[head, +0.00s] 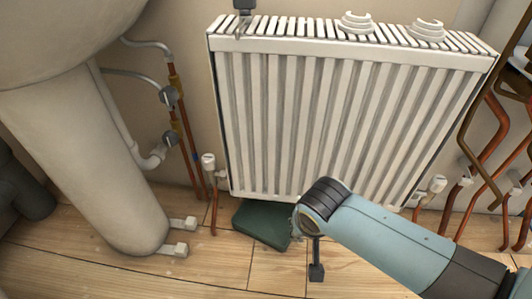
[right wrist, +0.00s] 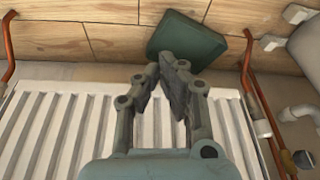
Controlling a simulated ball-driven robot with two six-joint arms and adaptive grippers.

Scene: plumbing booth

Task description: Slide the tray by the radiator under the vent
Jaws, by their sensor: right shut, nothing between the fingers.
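The green tray (head: 262,223) lies flat on the wooden floor below the lower left corner of the radiator (head: 340,110). It also shows in the right wrist view (right wrist: 187,40), at an angle beyond my fingertips. My right gripper (right wrist: 166,62) is shut and empty, its tips close to the tray's edge; I cannot tell if they touch. In the head view its fingers (head: 296,226) are mostly hidden by my wrist, beside the tray's right side. A small dark fitting (head: 243,6) stands at the radiator's top left; I cannot tell whether it is the vent. My left gripper is not in view.
A white valve (head: 208,162) and copper pipes (head: 185,130) stand left of the tray. A large pale pedestal (head: 90,150) fills the left. More copper pipes (head: 490,120) are at the right. Two white rings (head: 356,23) lie on the radiator. Floor (head: 215,268) in front is clear.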

